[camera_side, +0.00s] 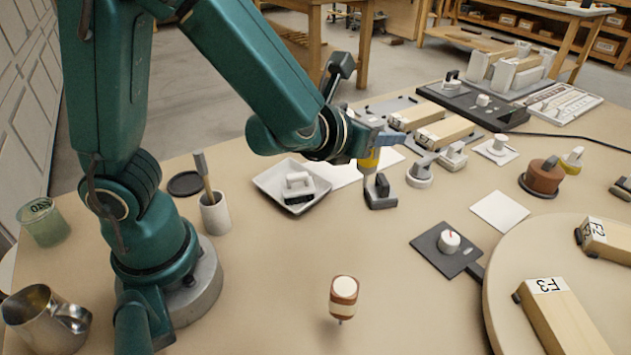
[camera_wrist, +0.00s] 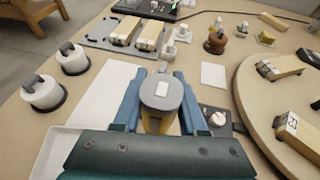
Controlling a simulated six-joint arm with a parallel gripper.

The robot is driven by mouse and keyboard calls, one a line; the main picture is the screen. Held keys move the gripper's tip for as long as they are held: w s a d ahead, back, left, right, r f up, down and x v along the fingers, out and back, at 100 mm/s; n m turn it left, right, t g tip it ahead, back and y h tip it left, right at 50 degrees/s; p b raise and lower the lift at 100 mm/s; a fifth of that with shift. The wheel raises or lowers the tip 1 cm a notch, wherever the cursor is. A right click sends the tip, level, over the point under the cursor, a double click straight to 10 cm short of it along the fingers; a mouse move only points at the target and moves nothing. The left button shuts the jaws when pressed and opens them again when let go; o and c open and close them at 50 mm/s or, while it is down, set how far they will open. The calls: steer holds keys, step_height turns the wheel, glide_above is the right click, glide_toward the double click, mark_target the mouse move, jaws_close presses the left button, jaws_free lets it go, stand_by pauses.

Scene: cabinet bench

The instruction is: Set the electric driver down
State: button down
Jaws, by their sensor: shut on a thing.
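The electric driver (camera_side: 369,160) is upright in my gripper (camera_side: 378,142), its yellow body showing below the jaws in the side view. In the wrist view its round grey top with a white label (camera_wrist: 161,91) sits between the two blue fingers (camera_wrist: 160,104). My gripper is shut on it. A small dark block with a grey top (camera_side: 380,192) is directly below the driver in the side view. I cannot tell whether the driver touches it. The driver's lower end is hidden in the wrist view.
A white tray (camera_side: 262,183) holding a small white-and-grey piece is to the left. A white sheet (camera_side: 340,174) lies behind. Knobbed fittings (camera_side: 420,174) and wooden blocks (camera_side: 443,132) crowd the right. A round board (camera_side: 505,258) is front right. The front middle bench is mostly clear around a brown-and-white bottle-like piece (camera_side: 343,298).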

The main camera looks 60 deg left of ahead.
steer(key=shift+w+d+f, duration=0.3)
steer(key=shift+d+f, duration=0.75)
steer(key=shift+f, duration=0.25)
steer(key=shift+w+d+f, duration=0.35)
steer(key=shift+d+f, duration=0.7)
steer(key=shift+f, duration=0.3)
steer(key=shift+w+d+f, duration=0.3)
steer(key=shift+d+f, duration=0.75)
steer(key=shift+f, duration=0.25)
steer(key=shift+f, duration=0.15)
steer(key=shift+c, duration=2.3)
jaws_free()
steer(key=v, duration=0.7)
steer(key=shift+s+r, duration=0.25)
steer(key=shift+s, duration=0.05)
